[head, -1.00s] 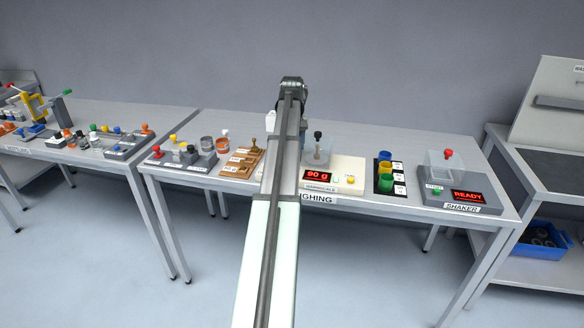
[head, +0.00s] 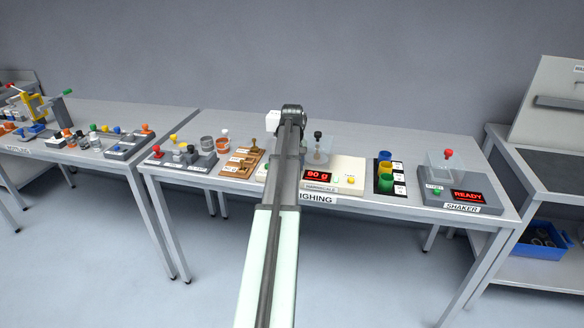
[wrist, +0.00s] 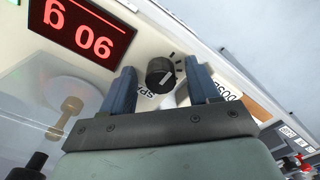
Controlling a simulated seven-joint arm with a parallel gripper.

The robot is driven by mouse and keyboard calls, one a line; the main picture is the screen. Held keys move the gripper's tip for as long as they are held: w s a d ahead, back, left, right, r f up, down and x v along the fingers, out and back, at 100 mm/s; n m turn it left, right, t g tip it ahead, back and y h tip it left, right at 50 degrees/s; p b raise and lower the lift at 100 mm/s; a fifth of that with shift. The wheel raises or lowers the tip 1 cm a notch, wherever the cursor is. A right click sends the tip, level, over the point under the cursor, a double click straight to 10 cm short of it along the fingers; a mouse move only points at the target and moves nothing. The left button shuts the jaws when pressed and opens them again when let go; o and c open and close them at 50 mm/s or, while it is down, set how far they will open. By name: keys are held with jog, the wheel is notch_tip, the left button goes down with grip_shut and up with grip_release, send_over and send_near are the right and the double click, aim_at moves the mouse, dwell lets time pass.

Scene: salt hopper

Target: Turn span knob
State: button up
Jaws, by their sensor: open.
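The span knob (wrist: 160,75) is a dark round knob with a pale pointer line, set in the cream panel of the scale (head: 348,170). A partly covered label beside it starts with "SPA". In the wrist view my gripper (wrist: 159,67) is open, with one blue finger on each side of the knob and visible gaps between. I cannot tell from this angle how deep the fingertips reach around it. The scale's red display reads 90 g in the head view (head: 317,176) and appears upside down in the wrist view (wrist: 82,30). My arm hides the knob and fingers in the head view.
A clear container with a dark-knobbed lid (head: 318,150) stands on the scale, close to my arm. Coloured cups (head: 386,177) and a shaker (head: 455,195) stand to the right. A "DOSE" label (wrist: 232,98) lies near one finger.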

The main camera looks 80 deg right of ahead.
jog(key=shift+c, duration=0.3)
jog(key=c, duration=1)
jog(key=shift+m, duration=0.3)
jog(key=shift+w+m, duration=0.1)
jog(key=shift+m, duration=2.5)
jog(key=o, duration=1.1)
jog(key=shift+c, duration=0.2)
